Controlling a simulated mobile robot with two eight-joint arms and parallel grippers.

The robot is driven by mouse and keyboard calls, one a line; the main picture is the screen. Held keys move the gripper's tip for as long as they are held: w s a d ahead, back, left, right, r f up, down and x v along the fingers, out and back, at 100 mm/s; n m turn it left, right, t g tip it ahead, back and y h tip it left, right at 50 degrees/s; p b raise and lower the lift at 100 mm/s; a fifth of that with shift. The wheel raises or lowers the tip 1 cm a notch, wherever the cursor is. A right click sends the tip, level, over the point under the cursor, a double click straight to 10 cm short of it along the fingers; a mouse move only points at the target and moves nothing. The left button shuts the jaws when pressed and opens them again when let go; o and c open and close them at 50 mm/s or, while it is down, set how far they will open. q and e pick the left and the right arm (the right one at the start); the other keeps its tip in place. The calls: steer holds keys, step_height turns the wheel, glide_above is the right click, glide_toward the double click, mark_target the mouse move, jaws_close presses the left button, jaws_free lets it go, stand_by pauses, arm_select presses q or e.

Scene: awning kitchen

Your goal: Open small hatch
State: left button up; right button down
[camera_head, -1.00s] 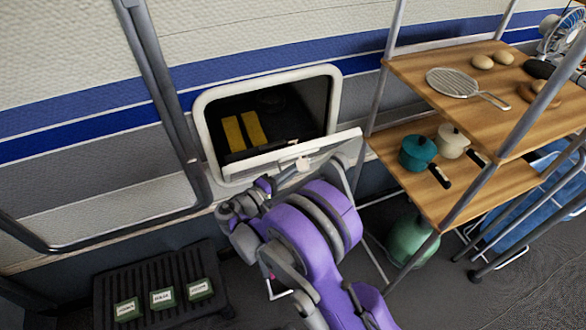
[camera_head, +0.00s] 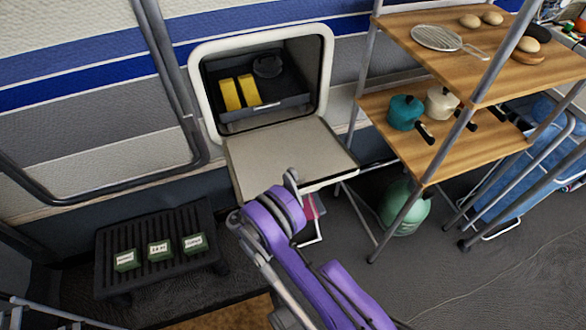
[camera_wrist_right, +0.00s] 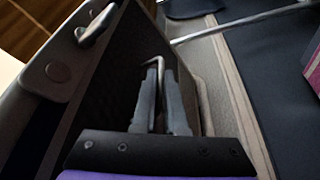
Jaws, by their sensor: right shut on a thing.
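The small hatch in the trailer wall has a white frame (camera_head: 327,75), and its door (camera_head: 285,155) is folded down and outward, close to level. The dark compartment (camera_head: 292,62) behind it is in open view. My right arm reaches up to the door's front edge, and its gripper is mostly hidden there in the head view. In the right wrist view my right gripper (camera_wrist_right: 160,85) is shut on a thin bent metal handle (camera_wrist_right: 156,62) against the dark face of the door. My left gripper is in neither view.
Two yellow items (camera_head: 240,92) sit inside the compartment. A wooden shelf rack (camera_head: 440,160) with pots stands close to the right, with a green gas bottle (camera_head: 405,208) below. A black slatted step (camera_head: 110,245) with several green boxes is at the lower left.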

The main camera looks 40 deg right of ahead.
steer(key=shift+w+f, duration=0.1)
steer(key=shift+f, duration=1.25)
steer(key=c, duration=1)
jaws_free()
steer(key=shift+o, duration=0.2)
steer(key=a+f+p, duration=0.1)
steer(key=a+f, duration=0.1)
steer(key=a, duration=0.8)
steer(key=shift+s+a+p, duration=0.3)
steer(key=shift+p, duration=0.1)
steer(key=shift+s, duration=0.1)
